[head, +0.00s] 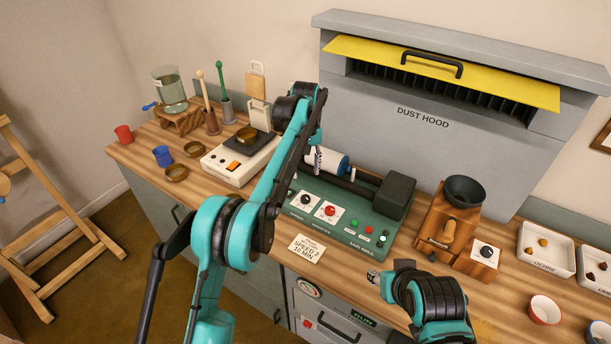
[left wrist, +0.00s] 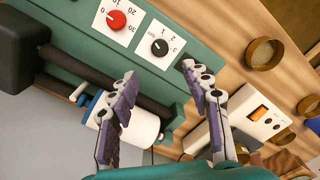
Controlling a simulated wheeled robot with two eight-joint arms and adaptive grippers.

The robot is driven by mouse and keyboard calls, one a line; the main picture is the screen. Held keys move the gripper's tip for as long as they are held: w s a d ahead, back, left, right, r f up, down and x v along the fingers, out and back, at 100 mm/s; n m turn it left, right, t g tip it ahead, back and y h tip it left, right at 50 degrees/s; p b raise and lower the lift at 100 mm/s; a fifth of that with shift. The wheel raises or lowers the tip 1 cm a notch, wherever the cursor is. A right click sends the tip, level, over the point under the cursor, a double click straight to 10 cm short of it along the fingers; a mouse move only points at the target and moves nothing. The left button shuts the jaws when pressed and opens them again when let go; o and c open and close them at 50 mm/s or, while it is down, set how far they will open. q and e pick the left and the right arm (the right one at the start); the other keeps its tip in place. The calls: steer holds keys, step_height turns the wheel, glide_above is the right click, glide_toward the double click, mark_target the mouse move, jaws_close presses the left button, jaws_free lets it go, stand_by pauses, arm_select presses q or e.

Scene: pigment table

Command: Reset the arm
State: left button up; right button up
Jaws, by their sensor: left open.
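My left arm reaches up and over the middle of the table in the head view. Its gripper (head: 316,158) is partly hidden by the arm and hangs near the white jar (head: 332,163) on the green mill (head: 345,215). In the left wrist view, the gripper (left wrist: 160,72) is open, with purple pads apart and nothing held. The white jar (left wrist: 146,127) with a blue end lies on the mill's dark rollers, behind one finger; contact cannot be told. My right arm shows at the lower right of the head view; a grey end piece (head: 374,277) may be its gripper, unclear.
A white scale (head: 232,165) with a dark plate stands left of the mill. Brass bowls, cups and pestles stand further left. A grinder (head: 450,220) and pigment trays (head: 547,250) are to the right. The dust hood (head: 440,130) closes off the back.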

stand_by(0.4)
arm_select(q)
steer(key=s+a+r+m+t+b, duration=0.1)
steer(key=s+a+r+t+b, duration=0.1)
steer(key=s+a+r, duration=0.35)
steer(key=s+a+r+t+b, duration=0.1)
steer(key=s+a+r+t, duration=0.1)
steer(key=s+a, duration=0.65)
steer(key=s+a+f+t+b, duration=0.1)
steer(key=s+f, duration=0.3)
steer(key=s, duration=0.3)
steer(key=s+a+f+m+t+b, duration=0.1)
steer(key=s+f, duration=0.3)
steer(key=s, duration=0.4)
steer(key=s+a+f+t, duration=0.1)
steer(key=s+a+f, duration=0.1)
steer(key=s+f, duration=0.2)
steer(key=s, duration=0.3)
steer(key=shift+s+f+m+b, duration=0.15)
steer(key=shift+f+m+b, duration=0.1)
steer(key=shift+m+b, duration=0.15)
